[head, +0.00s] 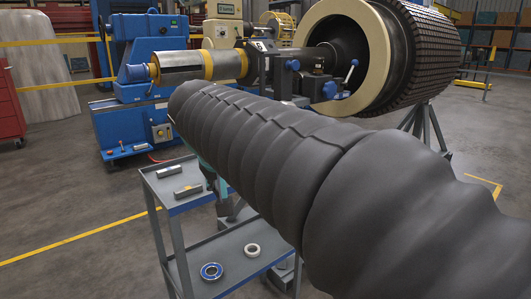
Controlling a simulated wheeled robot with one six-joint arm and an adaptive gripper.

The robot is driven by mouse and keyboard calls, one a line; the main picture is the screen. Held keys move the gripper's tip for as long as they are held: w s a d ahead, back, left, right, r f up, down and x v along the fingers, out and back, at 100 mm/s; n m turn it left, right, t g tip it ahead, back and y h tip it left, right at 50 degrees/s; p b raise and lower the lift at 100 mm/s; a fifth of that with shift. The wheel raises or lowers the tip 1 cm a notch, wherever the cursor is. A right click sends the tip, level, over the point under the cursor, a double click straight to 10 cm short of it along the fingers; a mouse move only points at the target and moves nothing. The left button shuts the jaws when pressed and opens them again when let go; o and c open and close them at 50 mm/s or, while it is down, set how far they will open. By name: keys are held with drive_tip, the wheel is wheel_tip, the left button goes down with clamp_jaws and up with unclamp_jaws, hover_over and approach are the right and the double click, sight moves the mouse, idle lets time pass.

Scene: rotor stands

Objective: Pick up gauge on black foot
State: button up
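I cannot make out a gauge on a black foot in the head view. My arm, in a dark ribbed sleeve, crosses from the lower right to the upper middle and hides much of the grey cart (149,190). My gripper does not show clearly; the sleeve covers the area beyond it. On the cart's top shelf lie two small grey blocks, one farther back (170,171) and one nearer (187,191). A teal part shows just beside the sleeve, partly hidden.
Behind stand a blue machine (150,60) and a large rotor (425,45) on a stand. A red cabinet (8,105) is at left. Floor at left is clear.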

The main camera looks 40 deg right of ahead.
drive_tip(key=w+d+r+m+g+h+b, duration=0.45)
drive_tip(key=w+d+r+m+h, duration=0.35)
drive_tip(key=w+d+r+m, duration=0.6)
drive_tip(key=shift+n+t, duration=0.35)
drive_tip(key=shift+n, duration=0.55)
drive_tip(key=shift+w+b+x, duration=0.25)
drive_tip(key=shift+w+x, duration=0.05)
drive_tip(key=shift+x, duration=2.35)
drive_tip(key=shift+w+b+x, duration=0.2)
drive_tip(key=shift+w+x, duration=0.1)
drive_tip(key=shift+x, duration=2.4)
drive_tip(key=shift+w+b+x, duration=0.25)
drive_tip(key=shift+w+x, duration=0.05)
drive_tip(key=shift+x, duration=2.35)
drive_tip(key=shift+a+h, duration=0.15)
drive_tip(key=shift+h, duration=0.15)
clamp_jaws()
